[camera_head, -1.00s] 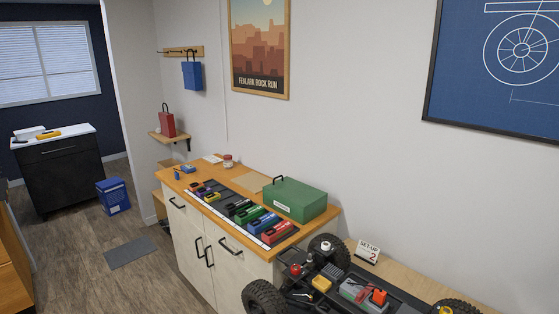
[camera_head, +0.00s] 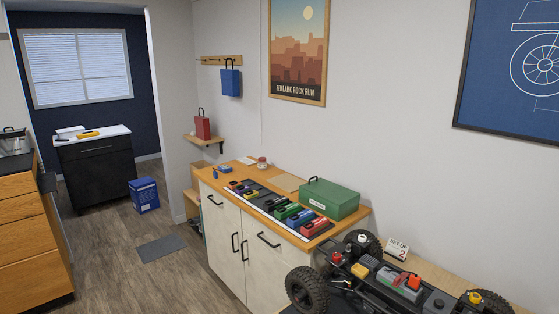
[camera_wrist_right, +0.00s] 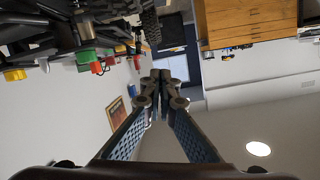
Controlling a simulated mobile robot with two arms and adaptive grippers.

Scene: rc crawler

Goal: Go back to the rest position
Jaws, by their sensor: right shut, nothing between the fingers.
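My right gripper (camera_wrist_right: 162,78) shows in the right wrist view with its two fingers shut together and nothing between them. It is in open air, apart from everything around it. In that view the room appears upside down, with the crawler's parts (camera_wrist_right: 88,58) at the upper left and the ceiling (camera_wrist_right: 250,110) at the lower right. My left gripper is not in either view. The head view shows neither arm. In the head view the RC crawler (camera_head: 400,285) stands at the lower right on a wooden bench.
A wooden-topped cabinet (camera_head: 228,245) holds a green box (camera_head: 330,198) and a row of coloured pieces (camera_head: 285,210). A wooden drawer unit (camera_head: 25,235) stands at the left. A blue box (camera_head: 144,194) and a grey mat (camera_head: 161,247) lie on the otherwise open floor.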

